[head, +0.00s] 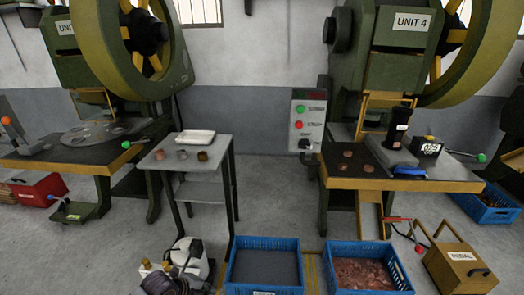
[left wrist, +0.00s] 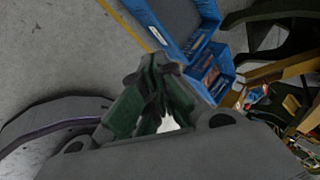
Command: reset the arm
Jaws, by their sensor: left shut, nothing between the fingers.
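My left gripper (head: 182,268) shows low in the head view, left of the blue crates and well below the small grey table. In the left wrist view the left gripper (left wrist: 152,68) has its dark green fingers drawn together at the tips, with nothing between them. It is above the concrete floor and touches no object that I can see. Part of my left arm shows around it. My right gripper is not in the head view.
A blue crate with a dark bottom (head: 232,272) and a blue crate of copper pieces (head: 333,278) stand on the floor. Presses stand behind; a pedal box (head: 458,268) is at right.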

